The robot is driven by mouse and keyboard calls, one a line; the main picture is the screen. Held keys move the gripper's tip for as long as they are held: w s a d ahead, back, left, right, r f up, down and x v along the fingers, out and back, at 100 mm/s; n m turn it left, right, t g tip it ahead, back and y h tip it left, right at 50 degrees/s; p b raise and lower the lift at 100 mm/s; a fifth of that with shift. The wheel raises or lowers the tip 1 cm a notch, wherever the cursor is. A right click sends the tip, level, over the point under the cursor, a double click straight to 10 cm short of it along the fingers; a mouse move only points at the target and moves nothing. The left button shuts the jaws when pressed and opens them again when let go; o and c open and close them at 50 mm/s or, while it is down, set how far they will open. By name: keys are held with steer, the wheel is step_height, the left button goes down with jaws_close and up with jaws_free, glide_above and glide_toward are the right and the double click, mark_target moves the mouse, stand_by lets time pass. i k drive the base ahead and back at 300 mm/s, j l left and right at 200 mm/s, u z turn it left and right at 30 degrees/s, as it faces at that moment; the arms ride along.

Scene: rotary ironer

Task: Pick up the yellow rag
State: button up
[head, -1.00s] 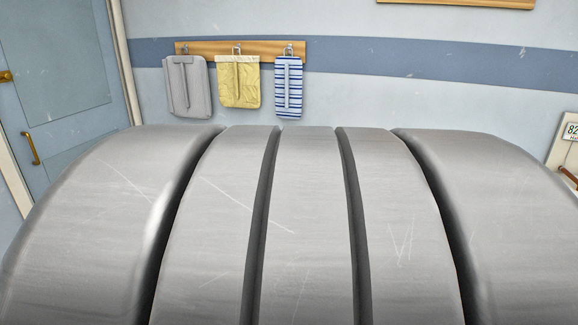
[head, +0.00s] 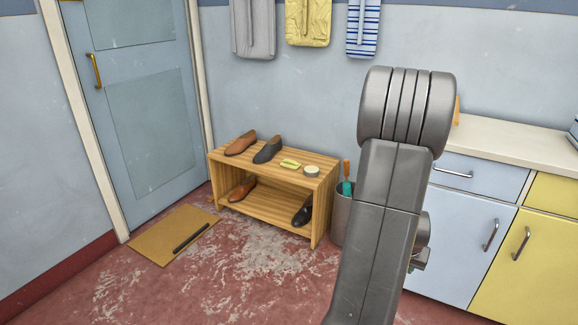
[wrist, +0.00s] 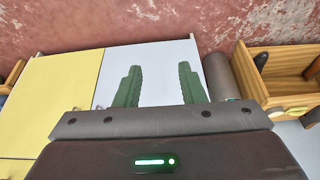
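A small folded yellow rag (head: 290,164) lies on the top board of a wooden shoe rack (head: 325,180), between a dark shoe and a small round tin, in the head view. A larger yellow cloth (head: 308,24) hangs on the wall above, cut off by the frame's top. My gripper shows in the wrist view with its green fingers (wrist: 160,70) apart and nothing between them. In the head view my arm hides most of the gripper, which is to the right of the rack and away from the rag.
Brown and dark shoes (head: 268,150) stand on both rack levels. A grey bin (head: 340,218) with handled tools stands right of the rack, cabinets (head: 463,200) further right. A mat (head: 165,240) lies near the blue door (head: 140,100). The red floor before the rack is clear.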

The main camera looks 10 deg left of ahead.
mark_target(291, 164)
steer(key=i+j, duration=2.4)
steer(key=j+u, duration=0.05)
steer(key=j, duration=0.15)
